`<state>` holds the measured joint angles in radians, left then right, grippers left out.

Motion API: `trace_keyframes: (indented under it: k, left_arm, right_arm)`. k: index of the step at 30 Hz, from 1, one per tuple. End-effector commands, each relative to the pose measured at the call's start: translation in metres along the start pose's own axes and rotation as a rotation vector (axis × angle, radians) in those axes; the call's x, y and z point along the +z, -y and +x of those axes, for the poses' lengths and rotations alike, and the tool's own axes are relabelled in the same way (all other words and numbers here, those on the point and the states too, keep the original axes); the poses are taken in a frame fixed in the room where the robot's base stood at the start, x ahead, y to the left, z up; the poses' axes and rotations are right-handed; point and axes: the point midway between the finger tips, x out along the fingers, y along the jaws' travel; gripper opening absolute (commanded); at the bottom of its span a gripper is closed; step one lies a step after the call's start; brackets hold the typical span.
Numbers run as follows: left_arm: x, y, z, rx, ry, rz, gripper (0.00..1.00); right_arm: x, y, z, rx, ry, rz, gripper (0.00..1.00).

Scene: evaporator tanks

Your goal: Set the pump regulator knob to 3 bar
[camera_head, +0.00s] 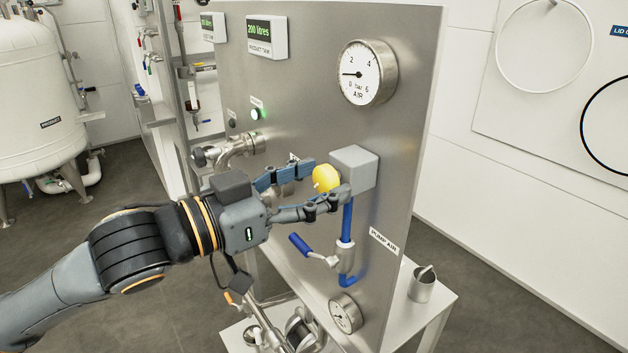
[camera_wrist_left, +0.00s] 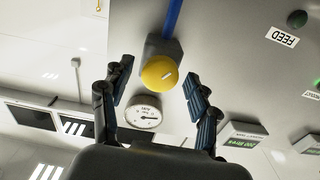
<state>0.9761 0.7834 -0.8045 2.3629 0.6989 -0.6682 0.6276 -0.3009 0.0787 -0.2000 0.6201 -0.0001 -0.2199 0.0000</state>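The yellow regulator knob (camera_head: 326,178) sits on a grey box (camera_head: 358,166) on the steel panel. My left gripper (camera_head: 329,176) points at it, with one finger above and one below in the head view. In the left wrist view the knob (camera_wrist_left: 157,74) lies between the two spread fingertips of my left gripper (camera_wrist_left: 158,70), with gaps on both sides; the gripper is open. A white mark shows on the knob face. The round air gauge (camera_head: 366,73) above has its needle pointing left, between 0 and 2. My right gripper is not in view.
A blue-handled valve (camera_head: 300,243) on the blue air pipe (camera_head: 347,222) is just below my left gripper. Metal pipe fittings (camera_head: 240,147) stick out of the panel on the left. A smaller gauge (camera_head: 345,313) and a steel cup (camera_head: 422,288) are lower down.

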Motion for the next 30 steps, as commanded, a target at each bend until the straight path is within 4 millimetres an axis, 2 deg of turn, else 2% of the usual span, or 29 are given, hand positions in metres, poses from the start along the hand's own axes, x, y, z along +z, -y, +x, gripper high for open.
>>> trace_keyframes:
  k: [1, 7, 19, 30]
  left_arm:
    - [0.0, 0.0, 0.0, 0.0, 0.0, 0.0, 0.47]
    - [0.0, 0.0, 0.0, 0.0, 0.0, 0.0, 0.08]
    - [-0.001, 0.0, -0.001, -0.001, 0.0, 0.067, 0.08]
    - [-0.003, 0.0, -0.001, 0.0, 0.0, 0.356, 0.08]
  right_arm:
    - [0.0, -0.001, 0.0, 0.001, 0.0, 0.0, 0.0]
    - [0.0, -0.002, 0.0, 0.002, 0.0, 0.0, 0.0]
    - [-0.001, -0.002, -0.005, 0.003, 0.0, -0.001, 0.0]
    - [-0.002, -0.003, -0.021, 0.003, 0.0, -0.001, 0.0]
